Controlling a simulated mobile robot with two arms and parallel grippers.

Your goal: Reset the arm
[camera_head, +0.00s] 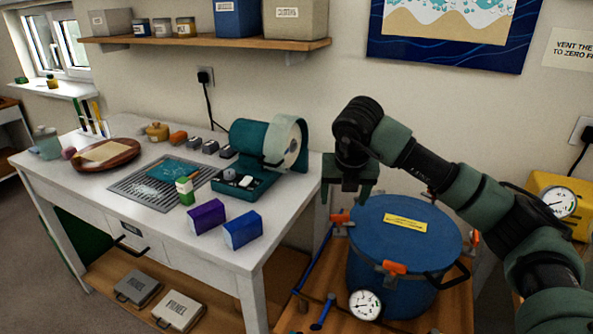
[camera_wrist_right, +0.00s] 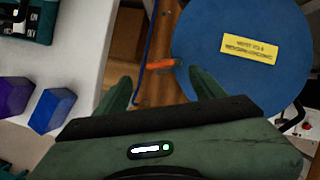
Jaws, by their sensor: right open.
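My right arm comes in from the right in the head view. Its gripper (camera_head: 350,196) points down with the jaws open and empty, just left of the blue pressure pot (camera_head: 405,218) and beyond the table's right edge. In the right wrist view the gripper's two fingers (camera_wrist_right: 162,92) stand apart. An orange clamp (camera_wrist_right: 161,64) shows between and beyond them, with no contact visible. The pot's lid (camera_wrist_right: 225,45) with a yellow label lies to the right of the fingers. My left gripper is in neither view.
The white table (camera_head: 140,205) holds a purple box (camera_head: 206,217), a blue box (camera_head: 242,230) and a teal machine (camera_head: 255,140). The pot stands on a wooden stand (camera_head: 300,315) with orange clamps and a gauge (camera_head: 365,304). A yellow unit (camera_head: 565,195) is at right. A shelf (camera_head: 215,43) hangs above.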

